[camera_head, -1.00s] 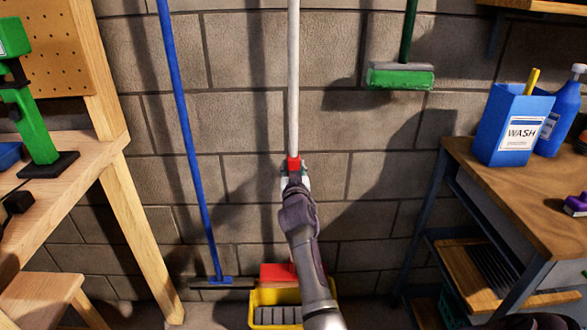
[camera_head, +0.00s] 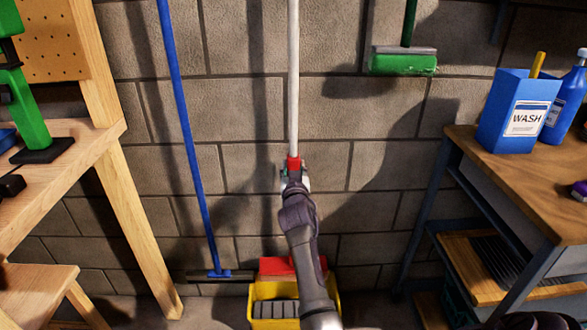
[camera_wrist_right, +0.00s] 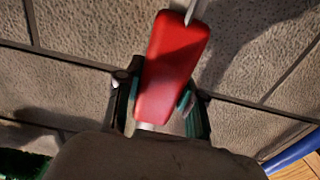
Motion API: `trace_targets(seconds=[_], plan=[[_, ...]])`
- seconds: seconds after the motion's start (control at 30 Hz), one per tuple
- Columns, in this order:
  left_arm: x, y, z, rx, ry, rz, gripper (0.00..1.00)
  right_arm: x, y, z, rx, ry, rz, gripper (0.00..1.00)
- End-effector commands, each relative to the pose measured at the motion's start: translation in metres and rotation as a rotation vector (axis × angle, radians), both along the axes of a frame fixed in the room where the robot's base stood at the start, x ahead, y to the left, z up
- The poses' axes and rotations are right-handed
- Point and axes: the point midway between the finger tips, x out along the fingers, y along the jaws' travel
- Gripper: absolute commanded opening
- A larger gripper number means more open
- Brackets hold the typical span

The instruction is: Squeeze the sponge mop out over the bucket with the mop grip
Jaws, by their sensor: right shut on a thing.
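The sponge mop stands upright in front of the block wall, with a white pole (camera_head: 293,80) and a red grip (camera_head: 293,164). My right gripper (camera_head: 295,180) is shut on the red grip, which also shows between the fingers in the right wrist view (camera_wrist_right: 172,68). Below, a yellow bucket (camera_head: 262,292) stands on the floor with a grey ribbed insert, and a red part (camera_head: 280,267) shows at its back. The mop's lower end and sponge are hidden behind my right arm. My left gripper is out of view.
A blue-handled squeegee (camera_head: 190,140) leans on the wall to the left. A green broom (camera_head: 403,62) hangs at upper right. A wooden bench (camera_head: 75,145) stands left. A workbench (camera_head: 530,185) with a blue WASH box (camera_head: 516,115) stands right.

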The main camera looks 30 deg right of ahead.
Motion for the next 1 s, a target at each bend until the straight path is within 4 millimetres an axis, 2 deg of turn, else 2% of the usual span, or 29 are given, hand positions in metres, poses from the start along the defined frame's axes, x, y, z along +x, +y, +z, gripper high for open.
trace_targets(seconds=[0.13,0.17,0.3,0.67,0.77,1.0], plan=[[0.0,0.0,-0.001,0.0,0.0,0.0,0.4,-0.001,0.0,-0.006,0.005,0.011,-0.001,0.0],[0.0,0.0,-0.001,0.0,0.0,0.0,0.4,-0.001,0.0,-0.006,0.005,0.011,-0.001,0.4],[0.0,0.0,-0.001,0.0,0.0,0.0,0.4,-0.001,0.0,-0.005,0.005,0.01,-0.001,0.63],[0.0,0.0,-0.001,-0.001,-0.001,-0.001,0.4,0.0,0.0,0.0,0.002,0.005,-0.001,0.65],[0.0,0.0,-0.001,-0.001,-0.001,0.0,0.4,0.0,-0.001,0.011,0.0,0.002,-0.002,0.65],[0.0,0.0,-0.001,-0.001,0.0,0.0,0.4,-0.001,0.0,0.058,0.0,0.001,-0.001,0.65]])
